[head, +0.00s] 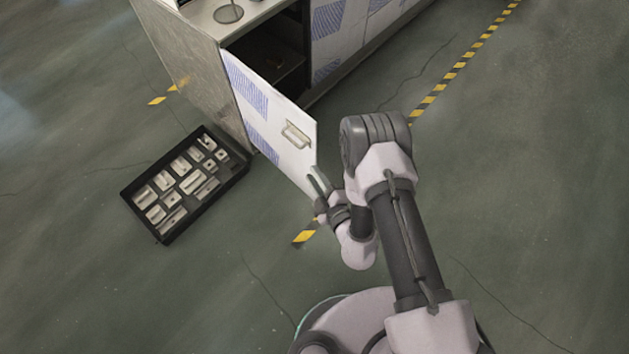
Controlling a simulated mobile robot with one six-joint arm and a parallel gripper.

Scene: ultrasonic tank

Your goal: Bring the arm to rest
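My arm (409,240) is raised above my base and bent at the elbow, with its forearm folded back down to the left. My gripper (315,176) is at the lower free edge of the open cabinet door (281,150) in the head view. Its two fingers look apart, with nothing seen between them. I cannot tell whether the fingers touch the door. The door's pale handle (296,135) is above and left of the fingers, apart from them.
The cabinet (199,72) stands at the top with its door swung out and a dark interior. A black tray (161,236) of several pale metal parts lies on the floor at left. Yellow-black tape (456,71) marks the floor. The floor at right is clear.

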